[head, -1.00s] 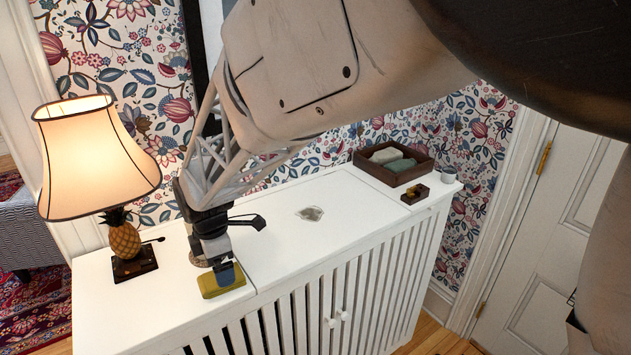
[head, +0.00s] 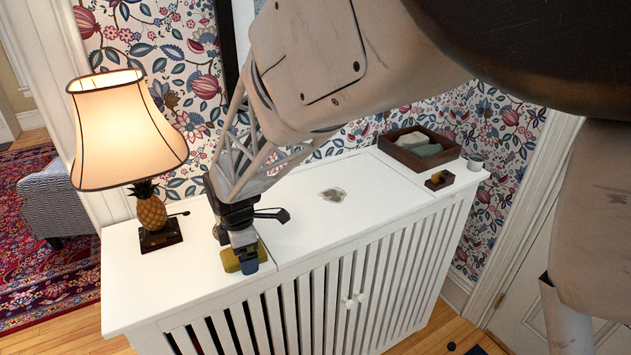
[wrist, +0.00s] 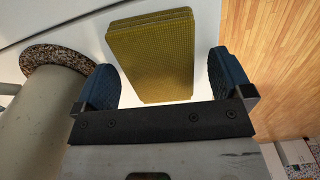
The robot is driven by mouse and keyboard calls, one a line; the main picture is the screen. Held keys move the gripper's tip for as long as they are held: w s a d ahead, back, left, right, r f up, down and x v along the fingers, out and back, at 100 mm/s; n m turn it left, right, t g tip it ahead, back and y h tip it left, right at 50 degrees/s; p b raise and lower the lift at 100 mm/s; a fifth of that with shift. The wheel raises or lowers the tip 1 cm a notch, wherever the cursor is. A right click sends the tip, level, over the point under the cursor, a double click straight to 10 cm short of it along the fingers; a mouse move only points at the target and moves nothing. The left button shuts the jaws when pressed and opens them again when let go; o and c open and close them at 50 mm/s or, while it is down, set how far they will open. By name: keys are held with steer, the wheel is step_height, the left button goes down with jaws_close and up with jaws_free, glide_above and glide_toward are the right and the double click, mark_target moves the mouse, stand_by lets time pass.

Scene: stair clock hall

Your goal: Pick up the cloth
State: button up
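The cloth (head: 230,262) is a folded, mustard-yellow woven pad. It lies on the white cabinet top (head: 140,280) near its front edge. In the wrist view the cloth (wrist: 152,50) lies between my gripper's two blue-padded fingers (wrist: 166,80), with a gap on both sides. The fingers are spread wide and hold nothing. In the head view my gripper (head: 243,252) is at the cloth and hides its right part. I cannot tell the exact height of the fingertips over the cabinet top.
A lit lamp (head: 125,130) with a pineapple base stands left of my gripper. A grey patch (head: 333,194) is mid-top; a wooden tray (head: 420,155), small box (head: 439,180) and cup (head: 475,162) are at right. In the wrist view a speckled round thing (wrist: 45,55) lies left of the cloth.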

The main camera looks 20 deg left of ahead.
steer(key=c, duration=0.9)
steer(key=shift+c, duration=0.2)
steer(key=shift+r, duration=0.8)
step_height(320, 180, up, 2)
steer(key=shift+r, duration=0.1)
steer(key=s+d+r, duration=0.1)
steer(key=s+d, duration=1)
steer(key=shift+d, duration=0.3)
steer(key=shift+r, duration=0.1)
